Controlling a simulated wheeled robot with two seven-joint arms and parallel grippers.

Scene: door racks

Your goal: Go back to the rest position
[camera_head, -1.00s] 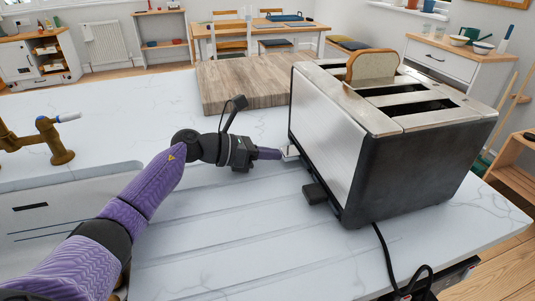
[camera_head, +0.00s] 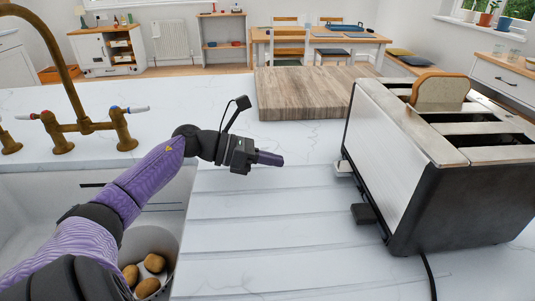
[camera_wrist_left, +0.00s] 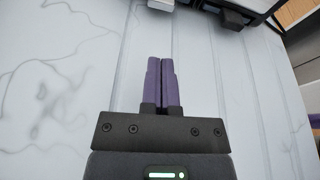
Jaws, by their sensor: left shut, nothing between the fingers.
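My left gripper (camera_head: 270,158) reaches in from the left over the white marble counter. It is shut and empty, and it points right toward the toaster with a clear gap between them. In the left wrist view its two purple fingers (camera_wrist_left: 161,80) lie side by side with nothing between them. The silver and black toaster (camera_head: 385,140) stands on the counter at the right, with a slice of bread (camera_head: 440,92) sticking up from one slot. A lever (camera_wrist_left: 161,5) on the toaster shows at the top edge of the left wrist view. My right gripper is out of view.
A wooden board (camera_head: 300,93) lies behind the gripper. A brass tap (camera_head: 75,125) stands at the left by the sink, which holds a bowl with several potatoes (camera_head: 150,265). The ribbed counter (camera_head: 260,230) in front of the gripper is clear.

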